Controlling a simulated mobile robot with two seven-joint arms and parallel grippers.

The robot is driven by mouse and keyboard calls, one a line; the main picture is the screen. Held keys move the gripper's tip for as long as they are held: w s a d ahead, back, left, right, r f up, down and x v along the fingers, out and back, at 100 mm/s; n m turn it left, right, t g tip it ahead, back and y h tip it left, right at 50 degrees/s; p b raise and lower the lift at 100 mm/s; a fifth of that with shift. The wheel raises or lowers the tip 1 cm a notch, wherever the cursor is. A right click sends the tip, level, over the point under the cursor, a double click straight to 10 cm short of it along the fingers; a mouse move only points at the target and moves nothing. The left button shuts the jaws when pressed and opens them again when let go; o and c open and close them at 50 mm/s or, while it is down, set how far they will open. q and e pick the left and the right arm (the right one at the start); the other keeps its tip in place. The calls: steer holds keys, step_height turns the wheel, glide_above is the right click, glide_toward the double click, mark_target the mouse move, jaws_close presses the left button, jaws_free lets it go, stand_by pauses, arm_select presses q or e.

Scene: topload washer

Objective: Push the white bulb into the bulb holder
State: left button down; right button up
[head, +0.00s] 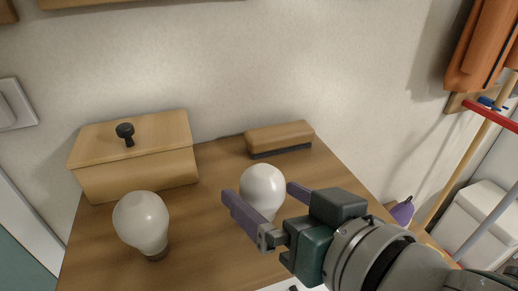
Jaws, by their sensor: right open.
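A white bulb (262,187) is on the right part of the wooden table, with its round end up. My right gripper (259,191) is open, its two purple fingers on either side of this bulb. A gap shows between the bulb and the right finger; contact with the left finger cannot be told. The lower end of this bulb is partly hidden by the gripper. A second white bulb (140,219) stands, slightly tilted, at the table's front left, with a small brownish base under it. I cannot make out a separate bulb holder. My left gripper is not in view.
The wooden table (205,245) is bare between the bulbs. A wooden box (135,160) with a black knob stands at the back left. A wooden brush (279,137) lies at the back right. A purple object (402,211) is beyond the right edge.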

steer(key=b+x, duration=0.1)
steer(key=x, duration=0.4)
steer(key=shift+w+a, duration=0.2)
steer(key=shift+w, duration=0.05)
steer(key=shift+c, duration=0.2)
steer(key=c, duration=1.4)
